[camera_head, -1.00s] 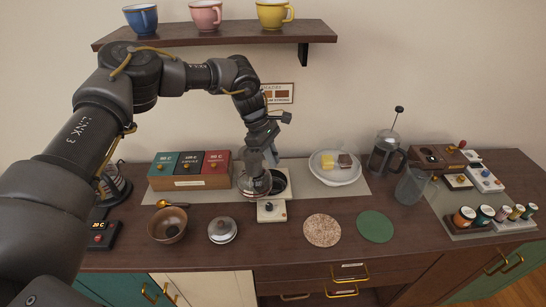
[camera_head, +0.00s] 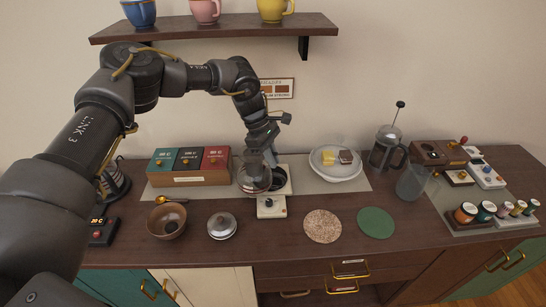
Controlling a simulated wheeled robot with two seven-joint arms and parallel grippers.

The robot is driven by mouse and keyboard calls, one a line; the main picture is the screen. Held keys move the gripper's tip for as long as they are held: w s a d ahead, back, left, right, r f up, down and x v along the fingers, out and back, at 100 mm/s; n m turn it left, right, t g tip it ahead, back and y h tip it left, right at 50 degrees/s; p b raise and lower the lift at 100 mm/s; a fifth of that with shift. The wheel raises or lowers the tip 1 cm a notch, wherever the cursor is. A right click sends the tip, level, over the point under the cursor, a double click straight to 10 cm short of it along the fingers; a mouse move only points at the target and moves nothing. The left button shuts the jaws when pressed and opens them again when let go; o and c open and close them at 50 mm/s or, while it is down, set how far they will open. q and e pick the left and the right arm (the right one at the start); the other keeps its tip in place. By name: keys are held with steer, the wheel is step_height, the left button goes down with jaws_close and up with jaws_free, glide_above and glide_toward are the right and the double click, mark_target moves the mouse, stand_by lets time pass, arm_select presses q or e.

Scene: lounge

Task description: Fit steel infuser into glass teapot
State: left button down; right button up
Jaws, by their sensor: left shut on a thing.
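My left gripper (camera_head: 262,160) points down at the counter's middle, over the glass teapot (camera_head: 253,184), a round clear vessel beside a white stand with a dark round opening. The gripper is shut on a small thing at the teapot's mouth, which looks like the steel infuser. The fingers and glass hide most of it, and I cannot tell how deep it sits. A pale lid with a knob (camera_head: 222,225) lies on the counter in front. My right gripper is not in view.
A brown bowl (camera_head: 167,222) and tea boxes (camera_head: 190,166) stand left. A plate (camera_head: 337,170), French press (camera_head: 386,150), glass jug (camera_head: 411,184) and spool-like jars stand right. Two round coasters (camera_head: 322,226) lie in front. A cup shelf (camera_head: 215,29) hangs above.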

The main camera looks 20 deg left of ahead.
arm_select(q)
steer(key=shift+f+b, duration=1.45)
steer(key=shift+f, duration=1.05)
steer(key=shift+f, duration=0.15)
steer(key=shift+s+f+y, duration=0.25)
steer(key=shift+y, duration=0.05)
stand_by(0.5)
steer(key=shift+d+f+b, duration=0.1)
steer(key=shift+f+b, duration=0.4)
steer(key=shift+f, duration=0.05)
stand_by(0.8)
steer(key=c, duration=1.6)
jaws_free()
steer(key=shift+f, duration=0.1)
steer(key=shift+o, duration=0.8)
steer(key=shift+w+a+f, duration=0.1)
steer(key=shift+w+a, duration=0.1)
steer(key=shift+d, duration=0.1)
steer(key=shift+d, duration=0.1)
steer(key=shift+r, duration=0.25)
